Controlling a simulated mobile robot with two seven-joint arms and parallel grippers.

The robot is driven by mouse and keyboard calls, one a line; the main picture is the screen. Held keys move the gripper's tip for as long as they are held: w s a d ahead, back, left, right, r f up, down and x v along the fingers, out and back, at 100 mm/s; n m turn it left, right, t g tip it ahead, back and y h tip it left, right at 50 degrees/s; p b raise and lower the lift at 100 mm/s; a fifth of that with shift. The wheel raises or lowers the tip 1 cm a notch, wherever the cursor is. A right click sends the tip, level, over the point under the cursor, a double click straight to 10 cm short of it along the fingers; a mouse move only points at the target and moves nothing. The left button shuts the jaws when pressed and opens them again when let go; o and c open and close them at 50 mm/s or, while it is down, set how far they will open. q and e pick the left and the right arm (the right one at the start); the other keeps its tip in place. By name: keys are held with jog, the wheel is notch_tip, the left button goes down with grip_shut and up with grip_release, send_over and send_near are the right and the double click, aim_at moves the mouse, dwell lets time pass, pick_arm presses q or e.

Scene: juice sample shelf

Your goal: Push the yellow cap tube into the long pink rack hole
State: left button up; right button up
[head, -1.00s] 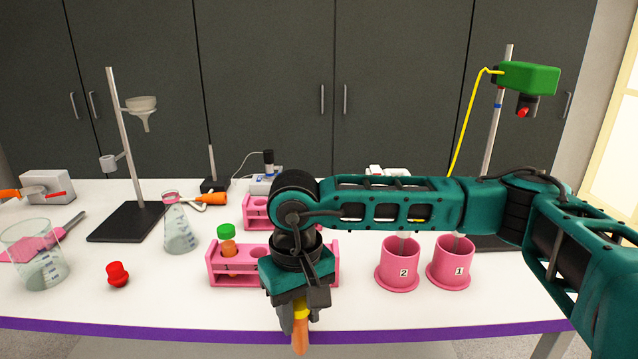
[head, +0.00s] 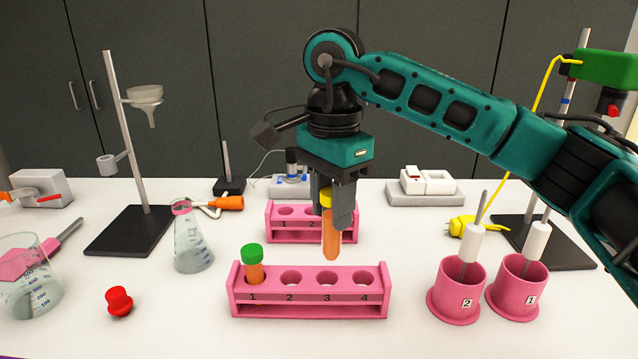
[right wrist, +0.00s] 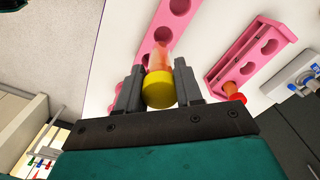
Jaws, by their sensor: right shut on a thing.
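My right gripper (head: 336,205) is shut on the yellow cap tube (head: 331,235), an orange-filled tube. It holds it upright with the bottom clear, showing just above the long pink rack's back edge, near hole 3. In the right wrist view the yellow cap (right wrist: 160,90) sits between the fingers. The long pink rack (head: 310,309) stands at the front, numbered 1 to 4. A green cap tube (head: 253,265) stands in hole 1; holes 2, 3 and 4 are empty. My left gripper is not in view.
A shorter pink rack (head: 285,234) stands behind; a red-capped tube (right wrist: 233,92) shows at it in the wrist view. Two pink cups (head: 456,308) stand right. A flask (head: 193,245), beaker (head: 30,285) and red stopper (head: 119,302) are left.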

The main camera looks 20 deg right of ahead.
aim_at(327, 230)
jog(key=shift+w+a+r+m, duration=0.15)
jog(key=shift+w+r+m, duration=0.2)
jog(key=shift+w+m, duration=0.05)
jog(key=shift+s+f+b, duration=0.15)
jog(key=shift+f+b, duration=0.6)
notch_tip(327, 230, down, 2)
jog(key=shift+f+b, duration=0.1)
jog(key=shift+b, duration=0.65)
jog(key=shift+f+b, duration=0.3)
jog(key=shift+f, duration=0.1)
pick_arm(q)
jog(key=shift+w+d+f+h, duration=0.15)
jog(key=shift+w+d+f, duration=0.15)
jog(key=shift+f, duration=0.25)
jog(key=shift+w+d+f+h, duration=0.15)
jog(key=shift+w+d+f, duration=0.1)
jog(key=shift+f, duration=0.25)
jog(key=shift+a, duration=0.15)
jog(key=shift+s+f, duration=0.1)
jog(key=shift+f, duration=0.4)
pick_arm(e)
jog(key=shift+f, duration=0.5)
